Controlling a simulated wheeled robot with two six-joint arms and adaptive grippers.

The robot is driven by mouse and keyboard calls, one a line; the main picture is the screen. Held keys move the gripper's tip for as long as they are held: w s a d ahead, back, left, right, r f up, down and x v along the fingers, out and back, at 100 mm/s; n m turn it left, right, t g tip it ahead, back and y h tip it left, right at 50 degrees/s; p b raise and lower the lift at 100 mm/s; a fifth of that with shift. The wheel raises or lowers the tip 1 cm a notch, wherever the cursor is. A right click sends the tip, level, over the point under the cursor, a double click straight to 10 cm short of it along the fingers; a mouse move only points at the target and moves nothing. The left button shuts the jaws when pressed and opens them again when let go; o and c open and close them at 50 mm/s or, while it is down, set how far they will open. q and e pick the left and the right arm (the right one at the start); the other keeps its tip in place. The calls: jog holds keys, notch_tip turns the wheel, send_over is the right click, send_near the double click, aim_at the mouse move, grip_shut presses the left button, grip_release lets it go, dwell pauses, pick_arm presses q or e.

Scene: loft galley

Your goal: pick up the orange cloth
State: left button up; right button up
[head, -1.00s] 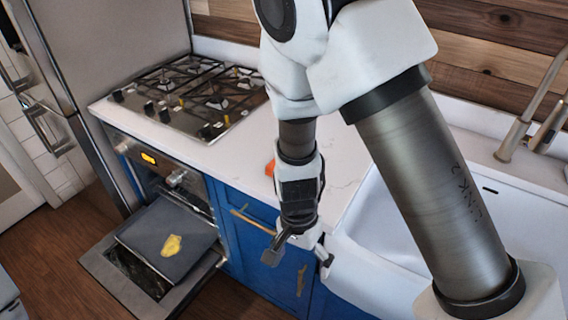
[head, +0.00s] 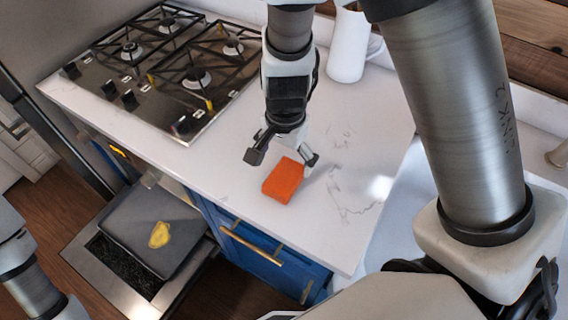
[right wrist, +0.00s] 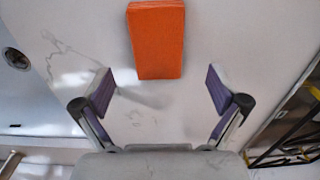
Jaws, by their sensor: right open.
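The orange cloth (head: 284,180) is a small folded block lying on the white counter near its front edge. It also shows in the right wrist view (right wrist: 157,40), at the top middle, ahead of the fingertips. My right gripper (head: 283,158) is open and empty above the counter, just behind the cloth in the head view. In the right wrist view its two purple-padded fingers (right wrist: 160,90) stand wide apart, with the cloth lined up between them but beyond their tips. My left gripper is not in view; only part of my left arm shows at the lower left.
A gas stove (head: 165,62) is set in the counter (head: 235,195) at left. The sink (head: 400,215) lies at right. Below, the oven door is open, with a tray (head: 125,215) bearing a yellow item (head: 159,235). Counter around the cloth is clear.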

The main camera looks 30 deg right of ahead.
aim_at(285, 176)
jog(key=shift+s+a+f, duration=0.2)
jog(key=shift+s+f, duration=0.15)
jog(key=shift+f, duration=0.25)
jog(key=shift+s+a+f, duration=0.15)
jog(key=shift+s+f, duration=0.15)
jog(key=shift+f, duration=0.25)
jog(key=f, duration=0.1)
jog(key=f+b, duration=0.1)
jog(key=f, duration=0.1)
jog(key=shift+w+d, duration=0.2)
jog(key=shift+w, duration=0.2)
jog(key=shift+w+f, duration=0.25)
jog(key=shift+s+r, duration=0.2)
jog(key=shift+s, duration=0.05)
jog(key=shift+c, duration=0.7)
jog(key=shift+s+a+r, duration=0.1)
jog(key=shift+s, duration=0.05)
jog(key=c, duration=1.1)
